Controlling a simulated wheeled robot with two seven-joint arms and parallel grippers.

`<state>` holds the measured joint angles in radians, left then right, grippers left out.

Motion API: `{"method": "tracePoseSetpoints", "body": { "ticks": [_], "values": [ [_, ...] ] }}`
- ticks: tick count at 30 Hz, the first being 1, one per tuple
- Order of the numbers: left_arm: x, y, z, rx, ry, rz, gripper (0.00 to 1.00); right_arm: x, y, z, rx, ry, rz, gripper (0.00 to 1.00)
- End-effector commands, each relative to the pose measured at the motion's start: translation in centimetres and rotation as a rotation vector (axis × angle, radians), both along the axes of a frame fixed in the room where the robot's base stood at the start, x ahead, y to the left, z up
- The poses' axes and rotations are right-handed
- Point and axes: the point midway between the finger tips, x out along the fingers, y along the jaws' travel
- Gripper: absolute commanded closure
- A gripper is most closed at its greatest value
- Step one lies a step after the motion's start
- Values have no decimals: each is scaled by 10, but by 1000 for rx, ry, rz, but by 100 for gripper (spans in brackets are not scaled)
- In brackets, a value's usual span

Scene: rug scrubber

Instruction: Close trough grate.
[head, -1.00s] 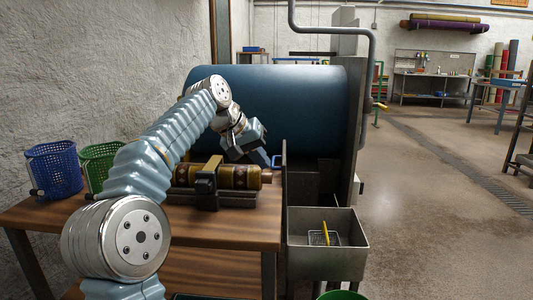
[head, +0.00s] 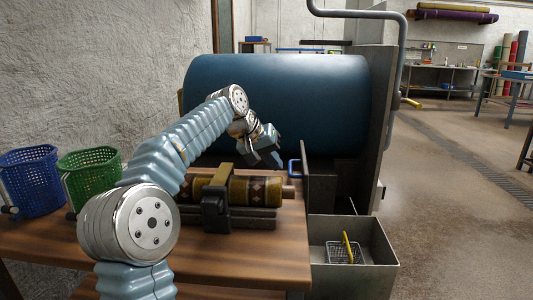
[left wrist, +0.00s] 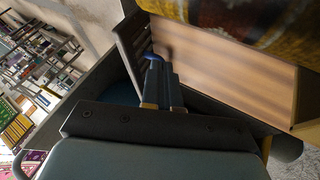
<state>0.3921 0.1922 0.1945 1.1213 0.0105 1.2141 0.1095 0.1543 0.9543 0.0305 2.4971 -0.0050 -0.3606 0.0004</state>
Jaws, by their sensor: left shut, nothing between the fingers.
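The trough grate (head: 320,178) is a dark panel standing upright, edge-on, at the left side of the grey drum machine, beyond the right end of the wooden table. Its blue handle (head: 294,168) sticks out to the left. In the left wrist view the grate (left wrist: 133,42) shows dark slats, and the handle (left wrist: 153,58) lies right at my fingertips. My left gripper (head: 277,164) is shut and empty, just left of the handle. I cannot tell whether it touches it. My left gripper (left wrist: 161,78) hides part of the grate there. My right gripper is not in view.
A patterned rolled rug (head: 255,188) lies in a dark holder (head: 215,205) on the wooden table (head: 275,255), below my left arm. Blue (head: 30,182) and green (head: 90,178) baskets stand at left. A metal bin (head: 378,270) holds a wire basket (head: 340,253).

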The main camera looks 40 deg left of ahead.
Motion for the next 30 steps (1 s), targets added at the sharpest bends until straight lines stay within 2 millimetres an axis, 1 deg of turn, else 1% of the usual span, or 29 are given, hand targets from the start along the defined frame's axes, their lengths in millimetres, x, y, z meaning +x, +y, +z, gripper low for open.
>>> {"method": "tracePoseSetpoints", "body": {
  "ticks": [1,4,6,9,13,30],
  "values": [
    [6,-3,-11,0,4,-1,100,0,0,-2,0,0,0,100],
    [18,-7,-26,-1,3,-3,100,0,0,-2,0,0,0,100],
    [24,-18,-22,0,0,-4,100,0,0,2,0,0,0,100],
    [31,-29,-21,0,0,-2,100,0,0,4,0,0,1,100],
    [36,-38,-22,0,1,-1,100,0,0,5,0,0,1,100],
    [36,-43,-21,0,0,0,100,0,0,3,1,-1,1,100]
  ]
}}
